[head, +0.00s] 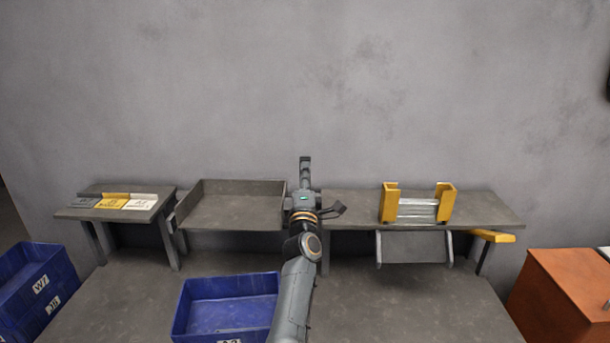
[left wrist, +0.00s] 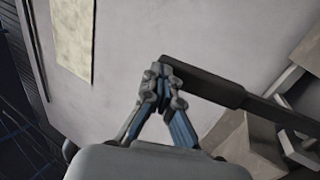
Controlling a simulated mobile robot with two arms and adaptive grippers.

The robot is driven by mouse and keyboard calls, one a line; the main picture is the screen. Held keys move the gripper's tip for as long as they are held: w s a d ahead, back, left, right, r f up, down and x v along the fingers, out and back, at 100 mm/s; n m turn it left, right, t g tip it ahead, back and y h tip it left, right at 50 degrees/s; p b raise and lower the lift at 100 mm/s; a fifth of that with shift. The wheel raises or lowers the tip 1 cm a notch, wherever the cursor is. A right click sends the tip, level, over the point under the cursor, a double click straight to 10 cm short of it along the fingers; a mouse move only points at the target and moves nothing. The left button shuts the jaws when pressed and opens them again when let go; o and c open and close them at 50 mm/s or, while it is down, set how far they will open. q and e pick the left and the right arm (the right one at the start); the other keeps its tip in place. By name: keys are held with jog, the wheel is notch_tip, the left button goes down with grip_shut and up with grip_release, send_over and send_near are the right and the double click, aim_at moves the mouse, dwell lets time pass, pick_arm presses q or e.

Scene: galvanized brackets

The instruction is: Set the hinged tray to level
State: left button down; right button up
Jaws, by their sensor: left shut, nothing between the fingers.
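The tray (head: 235,181) is a shallow grey metal tray with raised walls, between the benches in the head view. It looks close to level, but I cannot tell its exact tilt. My left gripper (head: 337,209) is by the tray's right end, and my wrist hides part of that end. In the left wrist view, the left gripper (left wrist: 158,70) has its fingers together and empty. A dark bar with a thicker grip (left wrist: 205,82) runs right from beside the fingertips; I cannot tell whether they touch. My right gripper is out of view.
A yellow bracket holder (head: 446,203) stands on the right bench (head: 490,213), above a hanging grey panel (head: 415,247). A left stand (head: 150,208) carries grey, yellow and white plates. Blue bins (head: 225,287) sit in front and at far left. An orange cabinet (head: 565,290) stands right.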

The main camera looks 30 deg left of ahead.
pick_arm(q)
jog(key=shift+a+r, duration=0.2)
jog(key=shift+r, duration=0.8)
jog(key=f+v, duration=0.1)
jog(key=v, duration=0.7)
jog(key=shift+w+f, duration=0.2)
jog(key=shift+f, duration=0.15)
jog(key=shift+d, duration=0.1)
